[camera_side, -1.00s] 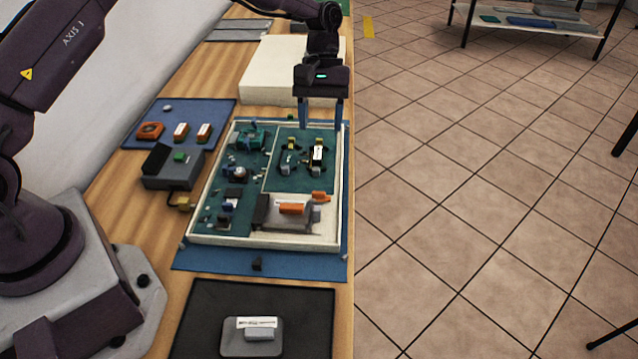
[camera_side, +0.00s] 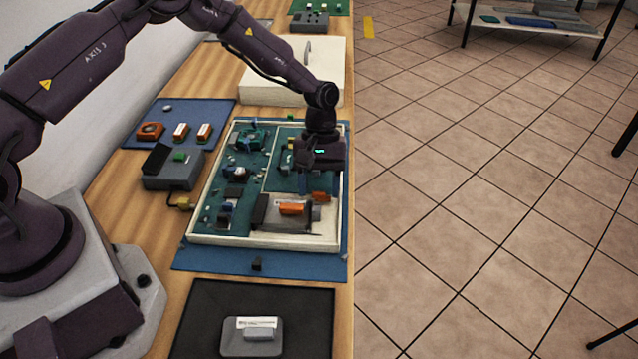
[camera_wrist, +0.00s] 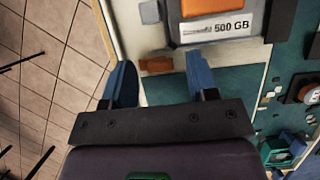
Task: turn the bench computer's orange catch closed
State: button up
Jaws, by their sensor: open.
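The bench computer is a shallow open case (camera_side: 262,243) with a pale rim and green boards inside. The small orange catch (camera_side: 320,196) is in its front right part, beside the grey drive (camera_side: 272,222) with an orange block on top. In the wrist view the catch (camera_wrist: 157,64) lies crosswise between my fingertips, just off the drive's edge with the "500 GB" label (camera_wrist: 222,28). My gripper (camera_side: 319,185) is low over the case. In the wrist view it (camera_wrist: 160,72) is open, with one blue finger on each side of the catch. I see no clear contact.
A blue mat (camera_side: 216,108) with several small parts and a grey box (camera_side: 173,168) with a cable lie left of the case. A black mat (camera_side: 305,300) lies in front. A pale block (camera_side: 262,85) stands behind. The bench edge is close on the right.

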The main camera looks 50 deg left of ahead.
jog(key=c, duration=0.9)
jog(key=shift+m, duration=0.4)
jog(key=m, duration=0.2)
jog(key=m+y, duration=0.1)
jog(key=shift+w+d+m+g+y, duration=0.1)
jog(key=shift+d+m+g+y, duration=0.05)
jog(key=shift+m+g+y, duration=0.2)
jog(key=m, duration=0.2)
jog(key=m+y, duration=0.1)
jog(key=m, duration=0.1)
jog(key=shift+d+m+g+y, duration=0.15)
jog(key=shift+m+g+y, duration=0.1)
jog(key=shift+m, duration=0.1)
jog(key=m+y, duration=0.1)
jog(key=m, duration=0.3)
jog(key=shift+d+y, duration=0.1)
jog(key=shift+y, duration=0.3)
jog(key=m+t+y, duration=0.1)
jog(key=m, duration=0.3)
jog(key=shift+d+m, duration=0.1)
jog(key=shift+m, duration=0.2)
